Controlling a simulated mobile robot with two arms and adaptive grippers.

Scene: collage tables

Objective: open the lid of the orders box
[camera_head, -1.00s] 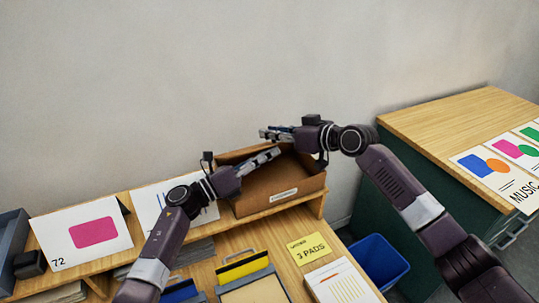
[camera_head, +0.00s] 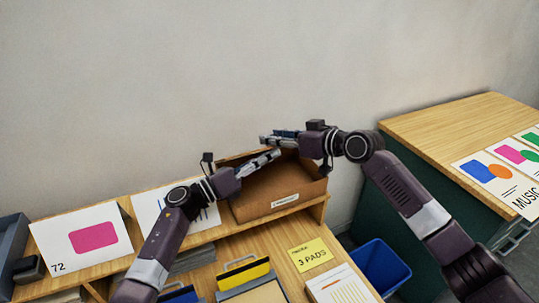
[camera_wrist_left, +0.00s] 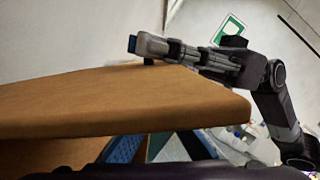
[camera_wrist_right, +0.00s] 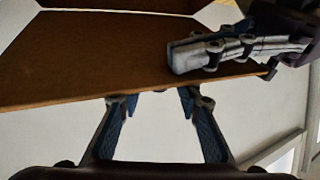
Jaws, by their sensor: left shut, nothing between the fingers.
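The brown orders box (camera_head: 285,193) stands on the shelf against the wall, with a white label on its front. Its lid (camera_head: 232,159) is raised at the back, partly hidden by my grippers; a brown panel, apparently the lid, fills much of the left wrist view (camera_wrist_left: 110,100) and right wrist view (camera_wrist_right: 90,55). My left gripper (camera_head: 279,153) is shut and empty over the box; in the right wrist view it lies across the panel (camera_wrist_right: 180,58). My right gripper (camera_head: 264,138) is open and empty at the panel's edge; I cannot tell whether it touches.
White cards (camera_head: 82,239) stand on the shelf left of the box. A yellow sign (camera_head: 310,254), a paper pad (camera_head: 340,285) and clipboards (camera_head: 245,274) lie on the desk in front. A blue bin (camera_head: 380,265) and a wooden-topped cabinet (camera_head: 450,120) are at right.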

